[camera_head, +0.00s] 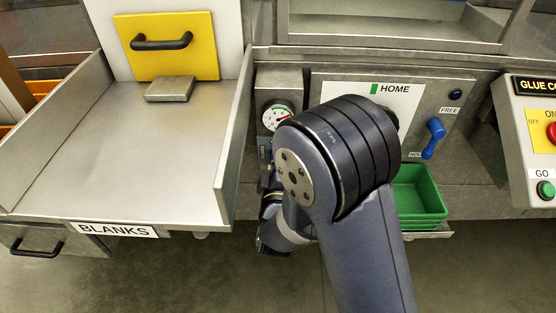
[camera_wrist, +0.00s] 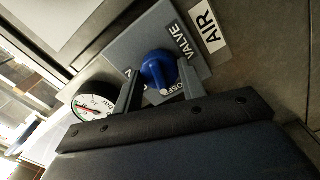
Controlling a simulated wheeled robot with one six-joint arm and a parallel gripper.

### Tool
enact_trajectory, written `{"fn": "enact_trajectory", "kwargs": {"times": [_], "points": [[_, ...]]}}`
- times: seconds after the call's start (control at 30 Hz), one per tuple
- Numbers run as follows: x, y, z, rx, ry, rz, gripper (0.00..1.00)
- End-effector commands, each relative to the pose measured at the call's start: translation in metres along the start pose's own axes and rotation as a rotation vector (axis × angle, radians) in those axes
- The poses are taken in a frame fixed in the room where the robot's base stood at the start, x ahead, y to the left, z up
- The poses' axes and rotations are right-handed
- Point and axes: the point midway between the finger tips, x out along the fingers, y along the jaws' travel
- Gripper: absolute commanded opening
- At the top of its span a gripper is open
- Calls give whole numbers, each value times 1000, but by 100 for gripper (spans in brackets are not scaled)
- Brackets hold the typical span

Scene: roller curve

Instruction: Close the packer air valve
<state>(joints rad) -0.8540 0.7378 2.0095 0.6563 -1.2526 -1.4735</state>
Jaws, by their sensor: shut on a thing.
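The packer air valve's blue handle (camera_wrist: 158,72) shows in the wrist view on a grey plate (camera_wrist: 203,68) marked VALVE, next to an AIR label. A second label beside the handle is partly covered; only letters like "OSE" show. My gripper (camera_wrist: 157,80) has one finger on each side of the handle and is shut on it. The handle's lower part is hidden by the gripper, and I cannot tell its exact angle.
A pressure gauge (camera_head: 277,115) is close to the valve; it also shows in the wrist view (camera_wrist: 90,106). To the right are a blue lever (camera_head: 433,138) marked FREE, a green bin (camera_head: 420,194) and a glue control box (camera_head: 535,120). The BLANKS tray (camera_head: 228,150) stands at left.

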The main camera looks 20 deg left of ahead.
Motion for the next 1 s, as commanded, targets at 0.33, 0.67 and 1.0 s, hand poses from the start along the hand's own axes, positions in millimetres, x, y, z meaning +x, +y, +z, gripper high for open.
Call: {"fn": "enact_trajectory", "kwargs": {"times": [0.33,0.67,1.0], "points": [[0,0,0,-240,1,-3,16],[0,-1,0,-339,1,-3,16],[0,-2,0,-353,1,-3,16]]}}
